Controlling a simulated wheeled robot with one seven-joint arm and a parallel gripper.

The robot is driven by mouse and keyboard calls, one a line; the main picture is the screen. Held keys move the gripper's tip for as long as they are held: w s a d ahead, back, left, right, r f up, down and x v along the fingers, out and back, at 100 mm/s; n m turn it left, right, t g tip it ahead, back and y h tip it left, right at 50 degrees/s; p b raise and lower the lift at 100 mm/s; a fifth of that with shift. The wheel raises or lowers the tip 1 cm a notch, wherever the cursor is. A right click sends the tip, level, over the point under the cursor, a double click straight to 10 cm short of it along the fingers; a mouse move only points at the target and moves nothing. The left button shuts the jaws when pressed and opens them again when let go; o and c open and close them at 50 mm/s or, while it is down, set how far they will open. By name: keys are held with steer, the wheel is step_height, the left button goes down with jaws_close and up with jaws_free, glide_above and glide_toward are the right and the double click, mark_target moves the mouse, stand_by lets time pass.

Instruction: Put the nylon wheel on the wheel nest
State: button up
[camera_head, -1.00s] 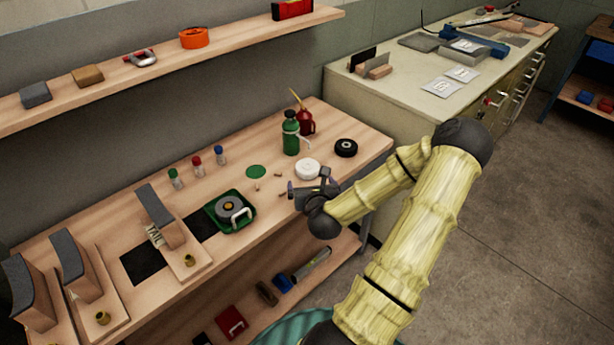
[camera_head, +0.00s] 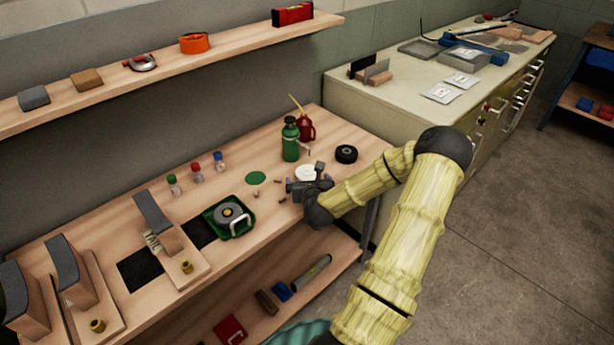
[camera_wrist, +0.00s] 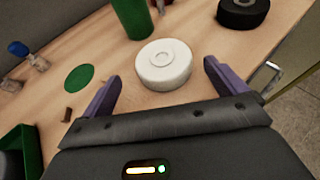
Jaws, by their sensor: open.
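The white wheel (camera_head: 306,173), which looks like the nylon one, lies flat on the workbench and is partly hidden by my gripper in the head view. In the wrist view the white wheel (camera_wrist: 164,66) sits just ahead of and between the spread purple fingers. My gripper (camera_wrist: 161,84) is open and empty; in the head view my gripper (camera_head: 308,182) is right at the wheel's near side. A flat green disc (camera_head: 256,178) lies to the left. A green tray (camera_head: 211,223) holds a grey round disc. I cannot tell which thing is the wheel nest.
A green bottle (camera_head: 290,140) and a red oil can (camera_head: 306,126) stand behind the white wheel. A black wheel (camera_head: 346,154) lies to its right. Small pegs lie nearby. Several small capped bottles (camera_head: 196,172) stand at the back left.

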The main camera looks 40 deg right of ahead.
mark_target(308, 175)
steer(key=x, duration=0.5)
steer(key=shift+d+r, duration=0.15)
steer(key=shift+d, duration=0.1)
steer(key=shift+a, duration=0.1)
steer(key=shift+c, duration=0.3)
steer(key=c, duration=1.2)
steer(key=shift+r, duration=0.1)
